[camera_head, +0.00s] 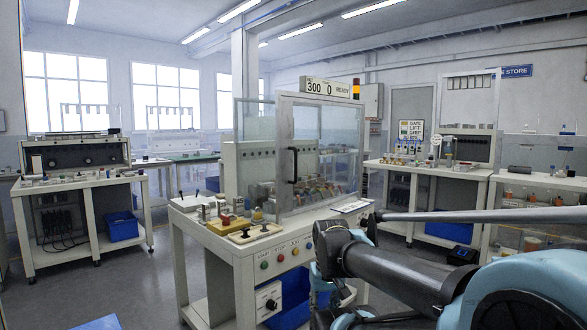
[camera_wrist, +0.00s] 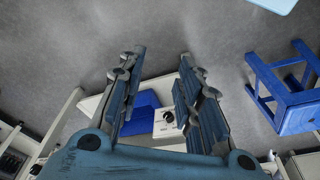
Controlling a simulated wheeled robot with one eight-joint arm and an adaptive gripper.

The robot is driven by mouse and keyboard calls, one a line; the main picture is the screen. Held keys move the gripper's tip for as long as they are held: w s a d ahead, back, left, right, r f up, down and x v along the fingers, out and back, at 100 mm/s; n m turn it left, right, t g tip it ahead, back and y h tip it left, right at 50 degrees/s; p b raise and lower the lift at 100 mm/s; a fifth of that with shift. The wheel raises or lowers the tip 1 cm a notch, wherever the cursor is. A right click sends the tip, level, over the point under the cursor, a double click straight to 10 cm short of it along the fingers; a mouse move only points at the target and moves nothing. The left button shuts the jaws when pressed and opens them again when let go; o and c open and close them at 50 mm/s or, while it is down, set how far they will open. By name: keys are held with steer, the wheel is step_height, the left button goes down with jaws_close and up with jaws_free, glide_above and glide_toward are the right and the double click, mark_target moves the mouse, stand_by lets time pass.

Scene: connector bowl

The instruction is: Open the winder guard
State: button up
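The winder guard (camera_head: 285,120) is a clear-panelled enclosure with a pale frame on the white bench in the middle of the head view. A black upright handle (camera_head: 293,165) sits on the frame of its front panel, near that panel's left edge. Winder parts show through the clear panels. I cannot tell for sure whether the guard is fully shut. My gripper (camera_wrist: 160,58) is open and empty in the wrist view, its two fingers apart over the floor. It is away from the handle, which does not show in that view. In the head view my arm is at the lower right.
The bench front carries coloured buttons (camera_head: 264,265) and a black knob (camera_wrist: 168,117). A blue stool (camera_wrist: 285,90) stands on the floor in the wrist view. Other benches (camera_head: 88,185) stand at left and right, with open floor between.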

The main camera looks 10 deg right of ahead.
steer(key=w+a+r+n+t+y, duration=0.2)
steer(key=w+a+r+t+y, duration=0.1)
steer(key=w+r, duration=0.6)
steer(key=w+a+r+n+t+y, duration=0.2)
steer(key=w+a+r+y, duration=0.2)
steer(key=w+r, duration=0.5)
steer(key=w+d+r+t, duration=0.5)
steer(key=w+d+r, duration=0.2)
steer(key=w, duration=0.4)
steer(key=w+d+r+t, duration=0.4)
steer(key=w+d+r, duration=0.35)
steer(key=w, duration=0.45)
glide_above(296, 180)
steer(key=w, duration=0.1)
steer(key=shift+r+n+y, duration=0.1)
steer(key=shift+n+y, duration=0.2)
steer(key=shift+n, duration=0.1)
steer(key=shift+c, duration=0.2)
